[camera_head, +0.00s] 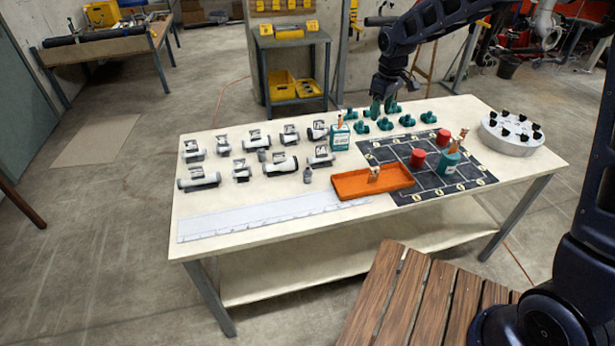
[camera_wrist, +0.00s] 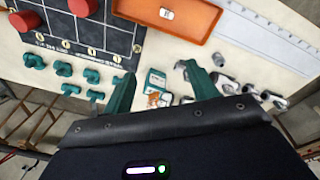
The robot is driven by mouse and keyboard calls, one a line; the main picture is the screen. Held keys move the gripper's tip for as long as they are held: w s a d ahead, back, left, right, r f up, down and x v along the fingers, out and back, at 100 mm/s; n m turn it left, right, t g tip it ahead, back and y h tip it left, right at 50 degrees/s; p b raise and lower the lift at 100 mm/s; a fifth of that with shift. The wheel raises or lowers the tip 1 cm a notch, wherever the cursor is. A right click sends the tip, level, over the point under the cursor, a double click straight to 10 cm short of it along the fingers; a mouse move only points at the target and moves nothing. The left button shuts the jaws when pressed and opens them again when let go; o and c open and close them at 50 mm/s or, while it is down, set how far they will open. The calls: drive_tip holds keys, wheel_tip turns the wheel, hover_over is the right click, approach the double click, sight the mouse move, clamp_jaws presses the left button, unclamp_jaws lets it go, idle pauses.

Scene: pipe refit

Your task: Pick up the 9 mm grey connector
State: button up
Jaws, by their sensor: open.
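Several grey-white pipe fittings with dark printed tags, such as one long piece (camera_head: 198,180), stand in loose rows on the left half of the table. Small darker grey pieces, such as one near the orange tray (camera_head: 308,175), stand among them. The size marks are too small to read, so I cannot tell which is the 9 mm grey connector. In the wrist view, grey fittings (camera_wrist: 222,82) show right of the fingers, partly hidden by my gripper. My gripper (camera_head: 384,106) is open, with green fingers pointing down over the table's back edge; it also shows in the wrist view (camera_wrist: 158,76).
An orange tray (camera_head: 350,187) holds a small pale block. A round white holder (camera_head: 512,146) with black knobs stands right.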

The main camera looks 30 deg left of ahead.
drive_tip(key=s+a+f+n, duration=0.1)
drive_tip(key=s+a+f, duration=0.1)
drive_tip(key=a+f, duration=0.25)
drive_tip(key=s+a+f+n, duration=0.2)
drive_tip(key=s+a+f, duration=0.1)
drive_tip(key=a, duration=0.3)
drive_tip(key=n+g, duration=0.1)
drive_tip(key=n, duration=0.1)
hover_over(307, 168)
drive_tip(key=shift+h, duration=0.4)
drive_tip(key=f, duration=0.7)
drive_tip(key=shift+d+f, duration=0.2)
drive_tip(key=shift+d, duration=0.05)
drive_tip(key=shift+s+a+f, duration=0.15)
drive_tip(key=shift+s+f, duration=0.1)
drive_tip(key=shift+f, duration=0.25)
drive_tip(key=f, duration=1)
drive_tip(key=shift+w, duration=0.2)
drive_tip(key=c, duration=1.1)
